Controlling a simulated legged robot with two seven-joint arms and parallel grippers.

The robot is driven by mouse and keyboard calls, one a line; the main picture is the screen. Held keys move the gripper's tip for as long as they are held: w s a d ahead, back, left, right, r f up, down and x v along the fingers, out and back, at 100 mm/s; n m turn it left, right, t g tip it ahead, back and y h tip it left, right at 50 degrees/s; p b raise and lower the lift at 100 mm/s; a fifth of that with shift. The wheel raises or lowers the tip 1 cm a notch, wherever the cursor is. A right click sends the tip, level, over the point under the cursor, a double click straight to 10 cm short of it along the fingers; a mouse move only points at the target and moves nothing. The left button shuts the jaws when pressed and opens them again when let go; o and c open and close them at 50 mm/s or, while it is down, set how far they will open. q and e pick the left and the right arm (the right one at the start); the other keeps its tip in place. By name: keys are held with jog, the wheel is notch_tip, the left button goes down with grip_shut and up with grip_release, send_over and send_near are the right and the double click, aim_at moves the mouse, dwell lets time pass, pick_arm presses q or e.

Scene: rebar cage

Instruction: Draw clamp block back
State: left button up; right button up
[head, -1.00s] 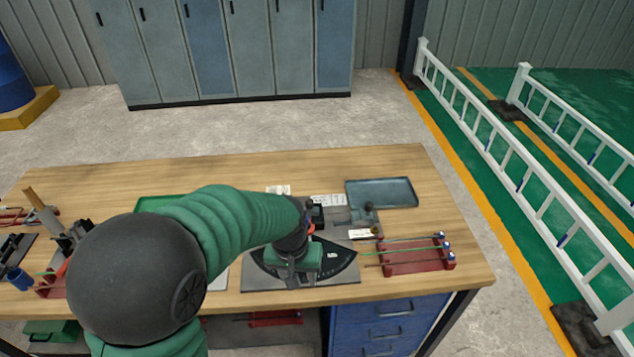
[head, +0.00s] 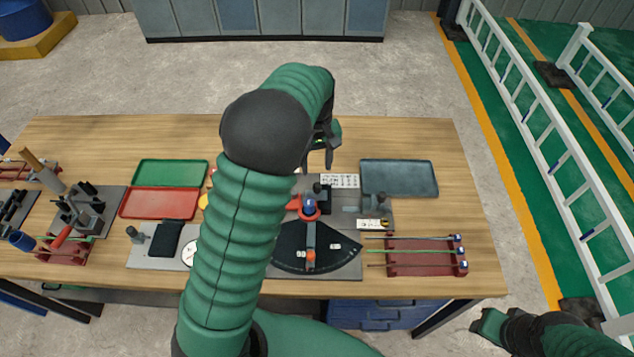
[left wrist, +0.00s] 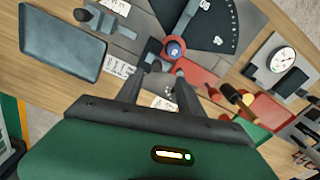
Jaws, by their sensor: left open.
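A small dark block with a black knob, which looks like the clamp block (head: 325,198), stands beside the blue-topped pivot (head: 309,207) of the bending jig. It also shows in the left wrist view (left wrist: 151,52). The jig has a black fan-shaped scale plate (head: 335,247) and a lever with an orange knob (head: 311,255). My left gripper (head: 319,166) is open and empty, above the table just behind the block. Its fingertips (left wrist: 168,70) point toward the block and pivot, apparently apart from both. My right gripper (head: 492,326) is partly visible at lower right, its jaws unclear.
A grey-blue tray (head: 399,178) lies behind another knobbed block (head: 372,204). A red rack (head: 425,257) holding rods is at the right. Green (head: 170,173) and red (head: 160,203) trays and a dial gauge plate (head: 150,257) lie left. The table's back strip is clear.

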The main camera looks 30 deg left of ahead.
aim_at(317, 185)
pick_arm(q)
jog(key=f, duration=0.2)
jog(key=w+f, duration=0.1)
jog(key=f, duration=0.5)
jog(key=shift+w, duration=0.35)
jog(key=shift+s+a+f+p, duration=0.1)
jog(key=shift+a+f+p, duration=0.1)
jog(key=shift+f, duration=0.4)
jog(key=shift+a+f+p, duration=0.15)
jog(key=shift+f, duration=0.45)
jog(key=shift+s+f, duration=0.3)
jog(key=shift+w+d, duration=0.1)
jog(key=shift+d, duration=0.1)
jog(key=shift+w+d, duration=0.1)
jog(key=shift+w, duration=0.05)
jog(key=c, duration=0.7)
grip_shut()
jog(key=shift+a, duration=0.2)
pick_arm(e)
jog(key=shift+w+a+r, duration=0.2)
jog(key=shift+w+r, duration=0.05)
jog(key=shift+w, duration=0.35)
